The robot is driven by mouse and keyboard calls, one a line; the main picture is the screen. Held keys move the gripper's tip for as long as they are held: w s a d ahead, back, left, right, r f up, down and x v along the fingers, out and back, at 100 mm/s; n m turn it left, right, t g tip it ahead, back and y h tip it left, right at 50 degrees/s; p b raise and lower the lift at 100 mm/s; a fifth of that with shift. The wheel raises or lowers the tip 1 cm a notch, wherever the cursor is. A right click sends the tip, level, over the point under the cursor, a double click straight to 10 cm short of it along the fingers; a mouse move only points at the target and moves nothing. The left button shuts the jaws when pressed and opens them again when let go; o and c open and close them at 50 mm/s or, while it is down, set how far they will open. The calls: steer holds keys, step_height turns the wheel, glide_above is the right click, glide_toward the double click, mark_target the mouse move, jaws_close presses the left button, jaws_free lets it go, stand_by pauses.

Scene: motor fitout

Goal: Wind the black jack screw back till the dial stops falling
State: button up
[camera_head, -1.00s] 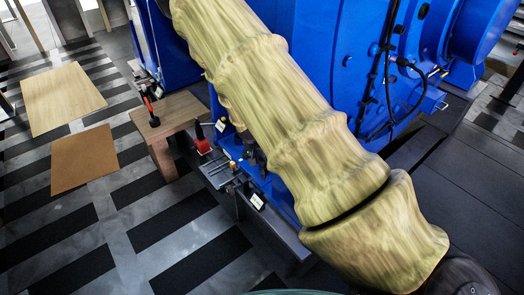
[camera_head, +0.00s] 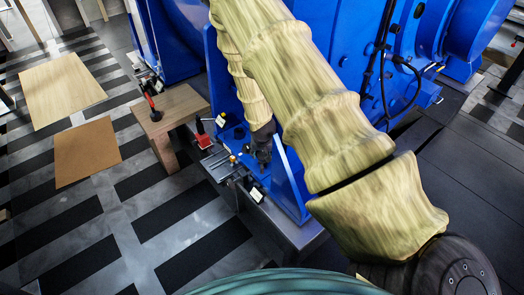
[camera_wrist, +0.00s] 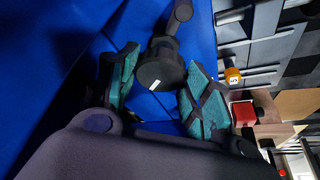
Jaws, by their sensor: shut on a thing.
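In the wrist view, the black jack screw (camera_wrist: 153,74) shows as a round dark head with a small white mark and a dark bar behind it. My gripper (camera_wrist: 163,60) has its teal-padded fingers on either side of this head and is shut on it. In the head view, my gripper (camera_head: 262,150) points down beside the blue motor foot, and the screw cannot be made out there. A red block (camera_head: 203,140) with a dark post and a small white face, possibly the dial, stands left of the gripper. No dial reading is legible.
A wooden stand (camera_head: 178,108) with a red-and-black tool is left of the dark base rail (camera_head: 285,235). A brass-coloured piece (camera_head: 233,159) and a white tag (camera_head: 256,194) are close to the gripper. The blue motor (camera_head: 335,60) rises behind.

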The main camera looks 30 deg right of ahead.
mark_target(263, 153)
steer(key=o, duration=1)
steer(key=shift+o, duration=0.2)
steer(key=shift+r, duration=0.2)
step_height(263, 153, up, 10)
steer(key=shift+f, duration=0.15)
stand_by(1.4)
